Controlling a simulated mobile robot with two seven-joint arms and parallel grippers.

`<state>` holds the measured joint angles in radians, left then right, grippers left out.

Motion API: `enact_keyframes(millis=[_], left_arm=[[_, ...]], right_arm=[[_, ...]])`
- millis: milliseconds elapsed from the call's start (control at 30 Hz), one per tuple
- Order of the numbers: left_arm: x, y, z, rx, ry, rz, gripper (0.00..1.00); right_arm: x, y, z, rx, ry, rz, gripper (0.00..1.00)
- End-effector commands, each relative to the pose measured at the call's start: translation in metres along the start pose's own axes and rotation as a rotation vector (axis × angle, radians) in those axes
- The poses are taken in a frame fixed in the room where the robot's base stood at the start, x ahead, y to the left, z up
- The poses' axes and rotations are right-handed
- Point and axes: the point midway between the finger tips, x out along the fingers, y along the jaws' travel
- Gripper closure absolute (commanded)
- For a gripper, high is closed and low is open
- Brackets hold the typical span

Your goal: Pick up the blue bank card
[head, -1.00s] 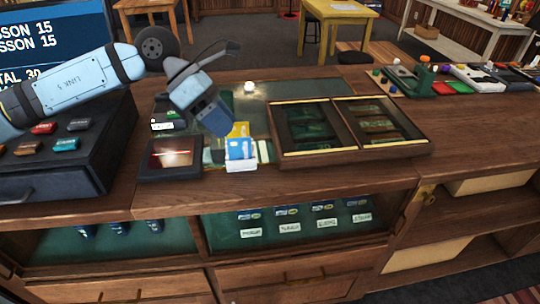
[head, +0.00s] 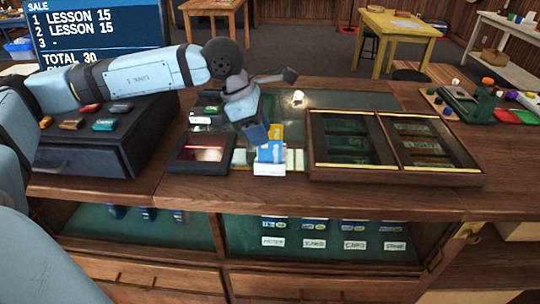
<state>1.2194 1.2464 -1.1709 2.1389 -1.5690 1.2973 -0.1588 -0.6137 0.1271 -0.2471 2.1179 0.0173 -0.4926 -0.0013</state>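The blue bank card (head: 270,152) stands at the front of the counter's green inlay, with a yellow card (head: 276,132) behind it and a white piece (head: 269,169) at its lower edge. My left gripper (head: 256,134) hangs down from the upper left. Its dark blue end is just above and left of the blue card and overlaps the cards behind it in the picture. I cannot tell whether it touches them or how far its fingers are apart. My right gripper is not in view.
A dark tray with a reddish screen (head: 203,154) lies left of the card. A wooden two-part display case (head: 395,174) stands to the right. A black cash drawer (head: 104,160) is at the left. The counter's front edge (head: 300,192) is clear.

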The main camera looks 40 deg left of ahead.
Motion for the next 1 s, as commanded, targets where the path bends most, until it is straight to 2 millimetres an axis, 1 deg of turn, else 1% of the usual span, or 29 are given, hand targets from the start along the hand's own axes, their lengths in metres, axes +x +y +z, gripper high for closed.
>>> enact_keyframes(millis=[300, 433, 600, 633, 667, 700, 767, 800, 1000], left_arm=[[0.043, -0.002, 0.003, 0.000, 0.000, -0.002, 0.66], [0.050, -0.002, 0.003, -0.001, 0.000, -0.001, 0.66], [0.050, -0.002, 0.003, -0.001, -0.001, -0.001, 0.66], [0.050, -0.002, 0.003, -0.001, -0.001, -0.001, 0.68], [0.050, -0.002, 0.003, -0.001, -0.001, -0.001, 0.75], [0.050, -0.002, 0.003, -0.001, -0.001, -0.001, 0.84], [0.050, -0.002, 0.003, -0.001, -0.001, -0.001, 0.98], [0.050, -0.002, 0.003, -0.001, -0.001, -0.001, 1.00], [0.050, -0.002, 0.003, -0.001, -0.001, -0.001, 1.00]], right_arm=[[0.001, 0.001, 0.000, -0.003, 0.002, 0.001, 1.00], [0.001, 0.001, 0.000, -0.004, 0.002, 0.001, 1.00], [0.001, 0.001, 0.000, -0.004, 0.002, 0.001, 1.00], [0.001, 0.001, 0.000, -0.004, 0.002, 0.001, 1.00], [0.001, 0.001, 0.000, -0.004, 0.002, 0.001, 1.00], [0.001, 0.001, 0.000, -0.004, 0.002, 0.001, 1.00], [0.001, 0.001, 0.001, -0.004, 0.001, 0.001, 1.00], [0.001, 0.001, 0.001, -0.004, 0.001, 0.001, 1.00], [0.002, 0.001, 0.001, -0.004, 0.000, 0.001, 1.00]])
